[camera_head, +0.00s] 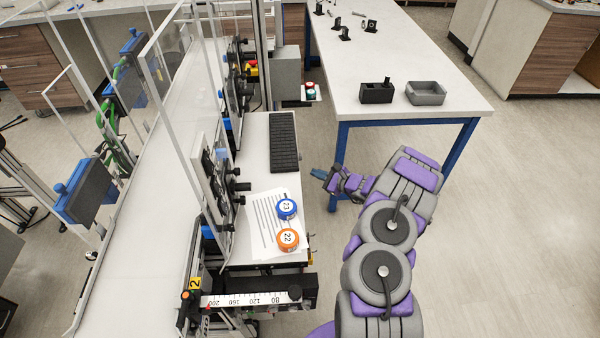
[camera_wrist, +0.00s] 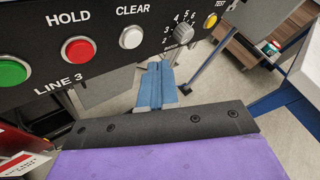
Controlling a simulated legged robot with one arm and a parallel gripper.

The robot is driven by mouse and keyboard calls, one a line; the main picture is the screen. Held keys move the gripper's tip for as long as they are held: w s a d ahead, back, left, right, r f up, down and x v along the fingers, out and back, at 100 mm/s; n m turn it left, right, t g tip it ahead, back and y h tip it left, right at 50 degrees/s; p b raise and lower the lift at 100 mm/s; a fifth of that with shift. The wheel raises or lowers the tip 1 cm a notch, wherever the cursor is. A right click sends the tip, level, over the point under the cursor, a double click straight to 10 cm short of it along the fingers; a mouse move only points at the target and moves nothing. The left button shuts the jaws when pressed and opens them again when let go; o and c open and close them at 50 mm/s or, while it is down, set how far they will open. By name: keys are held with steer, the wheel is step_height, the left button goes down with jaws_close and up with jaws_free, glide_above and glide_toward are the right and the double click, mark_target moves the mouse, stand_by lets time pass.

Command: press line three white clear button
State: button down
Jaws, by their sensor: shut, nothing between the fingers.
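The white CLEAR button (camera_wrist: 131,37) is on a dark control panel (camera_wrist: 100,62) labelled LINE 3, in the wrist view. The red HOLD button (camera_wrist: 79,50) is to its left, and a green button (camera_wrist: 12,72) is at the far left. My gripper (camera_wrist: 154,66) shows its blue fingers together and empty, below and slightly right of the white button in the picture. A gap to the panel seems to remain, but its size is unclear. In the head view my gripper (camera_head: 318,173) points left, beside the blue-legged table. I cannot make out the CLEAR button there.
A grey dial (camera_wrist: 184,31) and a yellow TEST button (camera_wrist: 210,20) are right of CLEAR. In the head view, the blue-legged table (camera_head: 420,99) stands behind the arm.

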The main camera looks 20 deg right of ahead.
steer(key=d, duration=0.2)
steer(key=shift+s+d+p, duration=0.3)
steer(key=shift+s+d, duration=0.1)
stand_by(0.7)
